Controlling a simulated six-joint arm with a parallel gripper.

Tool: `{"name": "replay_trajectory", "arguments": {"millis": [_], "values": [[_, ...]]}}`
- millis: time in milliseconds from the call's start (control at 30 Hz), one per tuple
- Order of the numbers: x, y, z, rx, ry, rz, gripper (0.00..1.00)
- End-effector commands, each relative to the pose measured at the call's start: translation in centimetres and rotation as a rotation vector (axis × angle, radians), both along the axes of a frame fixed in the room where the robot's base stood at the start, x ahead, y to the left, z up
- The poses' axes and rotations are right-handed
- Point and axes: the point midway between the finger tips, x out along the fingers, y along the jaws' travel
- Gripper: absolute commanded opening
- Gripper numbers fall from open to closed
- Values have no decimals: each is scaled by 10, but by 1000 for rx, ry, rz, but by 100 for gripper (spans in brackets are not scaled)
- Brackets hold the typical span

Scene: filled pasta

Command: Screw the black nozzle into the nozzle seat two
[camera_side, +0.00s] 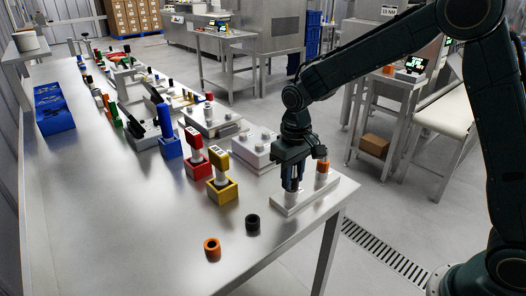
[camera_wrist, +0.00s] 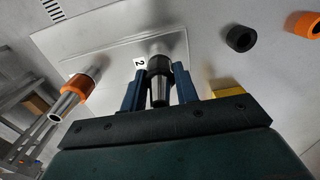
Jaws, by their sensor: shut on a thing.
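My gripper (camera_side: 291,186) points down over the pale seat plate (camera_side: 318,195) at the table's front right corner. In the wrist view its blue fingers (camera_wrist: 158,97) are shut on the black nozzle (camera_wrist: 158,68), which has a black collar and a grey metal tip. The nozzle stands in line with nozzle seat two (camera_wrist: 157,47), a pale post beside a "2" label (camera_wrist: 139,63). Whether the threads are engaged cannot be told. In the side view the fingers hide most of the nozzle.
An orange-collared nozzle (camera_wrist: 77,83) stands on the same plate; it also shows in the side view (camera_side: 322,167). A loose black ring (camera_side: 253,222) and orange ring (camera_side: 212,248) lie on the table. A yellow holder (camera_side: 222,191) stands left of the plate. The front left tabletop is clear.

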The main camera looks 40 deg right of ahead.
Motion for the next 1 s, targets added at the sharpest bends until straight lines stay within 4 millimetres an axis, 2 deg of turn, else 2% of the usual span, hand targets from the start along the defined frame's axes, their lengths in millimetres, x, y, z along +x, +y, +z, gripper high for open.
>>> {"name": "replay_trajectory", "arguments": {"millis": [633,667,767,967,1000], "values": [[0,0,-3,0,3,0,6],[0,0,-4,0,3,0,36],[0,0,-3,0,2,0,55],[0,0,-2,0,1,0,55],[0,0,-2,0,1,0,61]]}}
